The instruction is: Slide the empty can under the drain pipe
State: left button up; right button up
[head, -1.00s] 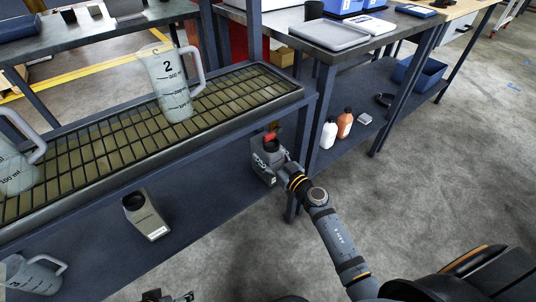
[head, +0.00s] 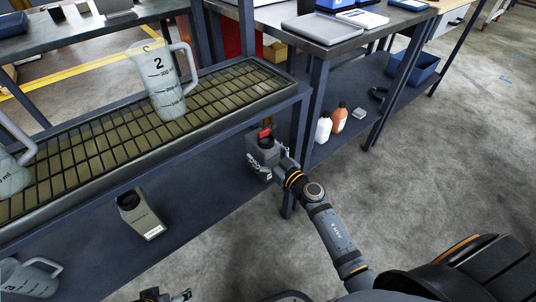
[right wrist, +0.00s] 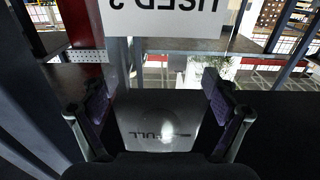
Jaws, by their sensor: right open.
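A grey can (head: 140,216) with a dark round mouth stands on the lower shelf, left of centre in the head view. Another grey can (head: 262,148) stands at the shelf's right end, with a red piece (head: 265,132) at its top; I cannot tell if this is a cap or part of the drain pipe. My right gripper (head: 262,166) is open at this second can. In the right wrist view, its fingers stand either side of a grey surface marked "FULL" (right wrist: 160,120). My left gripper (head: 165,297) barely shows at the bottom edge; its jaws are unclear.
A grated tray (head: 215,105) above the shelf carries jugs, one marked 2 (head: 163,85). Another jug (head: 30,280) lies low at the left. White (head: 323,127) and orange (head: 339,119) bottles stand on the neighbouring lower shelf. A "USED" sign (right wrist: 165,17) hangs in the wrist view.

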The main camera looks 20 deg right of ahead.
jog(key=v, duration=1.1)
jog(key=shift+s+d, duration=0.15)
jog(key=shift+s, duration=0.25)
jog(key=shift+r, duration=0.1)
